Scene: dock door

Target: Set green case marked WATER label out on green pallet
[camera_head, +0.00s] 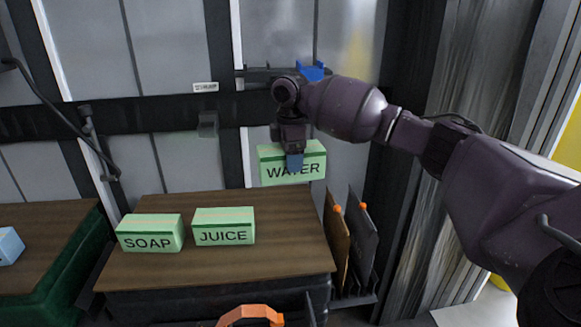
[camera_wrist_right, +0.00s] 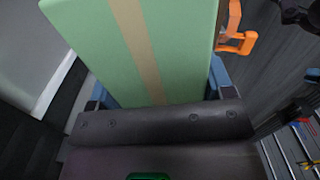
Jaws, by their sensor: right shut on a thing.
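The green case marked WATER (camera_head: 308,170) is in the grip of my right gripper (camera_head: 294,160), above the back right part of a brown-topped table. A dark green base (camera_head: 62,268) under a brown top at the far left could be the green pallet; I cannot tell. My left gripper is not in view.
Green cases marked SOAP (camera_head: 150,243) and JUICE (camera_head: 223,236) stand on the brown tabletop (camera_head: 270,262), which is clear to their right. A light blue box (camera_head: 10,246) is at the left edge. An orange handle (camera_head: 250,313) and upright panels (camera_head: 362,240) stand near the table.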

